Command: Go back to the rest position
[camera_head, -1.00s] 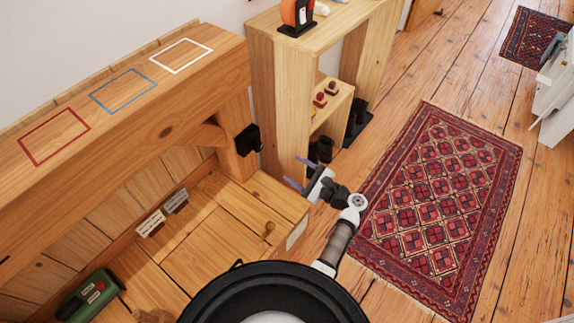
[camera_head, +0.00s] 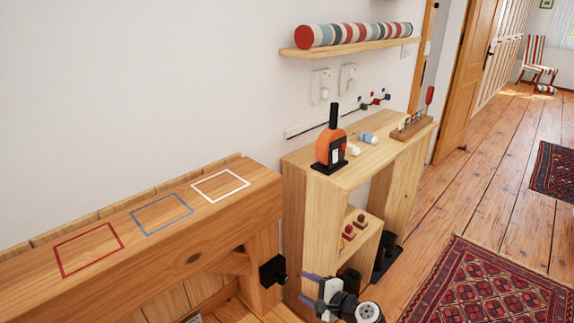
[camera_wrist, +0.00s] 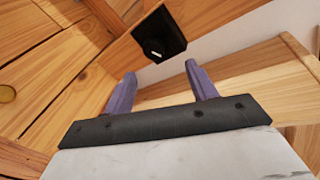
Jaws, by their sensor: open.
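My gripper (camera_head: 308,289) is low in the head view, in front of the wooden shelf unit and right of the timber beam. In the wrist view my gripper (camera_wrist: 160,82) shows its two purple fingers spread apart with nothing between them. A black box-like fitting (camera_wrist: 158,36) is beyond the fingertips in the wrist view. The same black fitting (camera_head: 272,270) is on the timber brace in the head view, left of my gripper and apart from it.
The timber beam (camera_head: 150,255) carries red, blue and white outlined squares, all empty. The shelf unit (camera_head: 296,220) holds an orange-and-black device (camera_head: 331,150) and small items on top. A wall shelf (camera_head: 350,48) bears a striped roll (camera_head: 355,34). Wooden floor (camera_head: 460,190) is open at right.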

